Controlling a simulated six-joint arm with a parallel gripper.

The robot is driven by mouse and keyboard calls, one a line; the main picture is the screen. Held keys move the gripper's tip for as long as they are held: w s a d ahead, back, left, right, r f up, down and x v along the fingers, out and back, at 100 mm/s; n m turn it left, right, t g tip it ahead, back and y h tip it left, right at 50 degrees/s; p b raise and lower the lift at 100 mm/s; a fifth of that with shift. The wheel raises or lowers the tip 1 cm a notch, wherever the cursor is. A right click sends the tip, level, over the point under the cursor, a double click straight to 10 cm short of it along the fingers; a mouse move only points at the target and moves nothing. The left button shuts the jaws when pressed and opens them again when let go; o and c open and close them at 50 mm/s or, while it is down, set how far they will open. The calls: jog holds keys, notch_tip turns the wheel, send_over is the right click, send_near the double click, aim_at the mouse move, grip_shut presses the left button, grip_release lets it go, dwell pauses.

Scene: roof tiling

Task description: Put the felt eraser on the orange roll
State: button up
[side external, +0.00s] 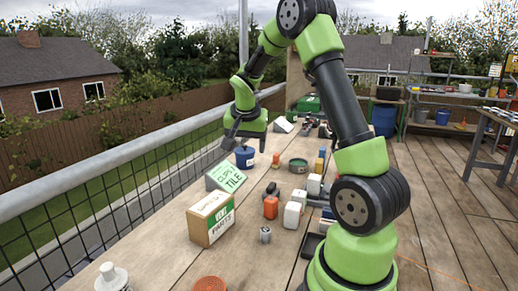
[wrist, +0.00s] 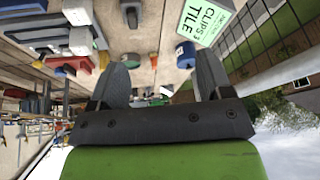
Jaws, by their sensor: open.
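My gripper (side external: 232,137) is open and empty, raised above the far part of the wooden deck near the railing. In the wrist view its two grey fingers (wrist: 160,72) stand wide apart with nothing between them. A round orange thing (side external: 210,284), probably the orange roll, is cut off by the bottom edge of the side view, far from my gripper. A small dark block (side external: 271,189) behind an orange container (side external: 270,208) may be the felt eraser, but I cannot tell for sure. Neither is held.
A green-and-white tile clips box (side external: 225,177), a larger carton (side external: 211,218) and a blue pot (side external: 245,157) stand along the railing side. White containers (side external: 292,215), a grey can (side external: 265,235) and a green round tin (side external: 298,165) stand nearby. Bare planks lie at the right.

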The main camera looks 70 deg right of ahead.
jog(key=s+a+r+n+t+y, duration=0.1)
jog(key=s+a+r+n, duration=0.1)
jog(key=a, duration=0.4)
jog(key=s+a+r+n+t+y, duration=0.1)
jog(key=s+a+r+n+t, duration=0.1)
jog(key=a+r, duration=0.3)
jog(key=s+a+r+n+t+y, duration=0.1)
jog(key=s+a+r+n, duration=0.2)
jog(key=a, duration=0.6)
jog(key=shift+a+r, duration=0.2)
jog(key=shift+o, duration=0.4)
jog(key=s+a+n+t+y, duration=0.1)
jog(key=s+a+n+y, duration=0.2)
jog(key=s+a, duration=0.3)
jog(key=shift+s+n, duration=0.25)
jog(key=shift+n, duration=0.35)
